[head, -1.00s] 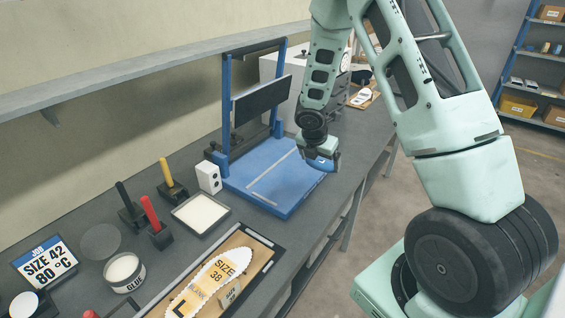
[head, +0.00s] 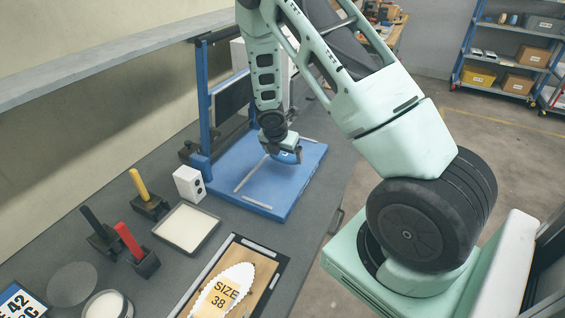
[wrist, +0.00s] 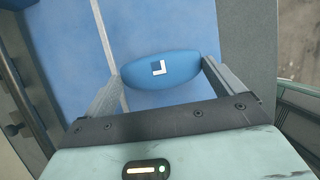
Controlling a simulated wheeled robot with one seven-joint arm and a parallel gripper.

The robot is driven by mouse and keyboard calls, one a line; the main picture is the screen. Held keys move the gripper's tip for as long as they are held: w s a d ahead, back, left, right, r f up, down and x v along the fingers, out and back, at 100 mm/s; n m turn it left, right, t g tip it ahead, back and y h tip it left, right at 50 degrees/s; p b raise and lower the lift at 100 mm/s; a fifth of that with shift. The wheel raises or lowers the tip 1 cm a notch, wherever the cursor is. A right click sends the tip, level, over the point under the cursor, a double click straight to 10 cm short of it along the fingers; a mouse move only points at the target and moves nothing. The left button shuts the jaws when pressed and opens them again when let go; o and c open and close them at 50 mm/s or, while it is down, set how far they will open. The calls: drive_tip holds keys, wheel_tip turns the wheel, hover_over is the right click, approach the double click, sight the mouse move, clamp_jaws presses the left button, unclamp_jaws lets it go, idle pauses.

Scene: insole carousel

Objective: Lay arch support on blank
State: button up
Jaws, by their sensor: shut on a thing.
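My gripper (wrist: 160,82) is shut on a blue oval arch support (wrist: 160,68) marked with a white L-shaped sign, held between its two fingers in the wrist view. In the head view my gripper (head: 289,157) is over the blue platform (head: 305,150) of the press, with the arch support mostly hidden under it. The height above the platform is hard to tell.
A blue press frame (head: 204,105) stands behind my gripper. A white box (head: 188,184), a shallow pale tray (head: 186,228), yellow (head: 138,184), red (head: 129,240) and black-handled tools (head: 94,222) stand left. A glue pot (head: 106,304) and job sign (head: 18,302) are at bottom left.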

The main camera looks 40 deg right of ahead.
sight(282, 159)
drive_tip(key=shift+f, duration=1.65)
drive_tip(key=shift+f+b, duration=0.15)
drive_tip(key=shift+b, duration=0.25)
drive_tip(key=o, duration=0.6)
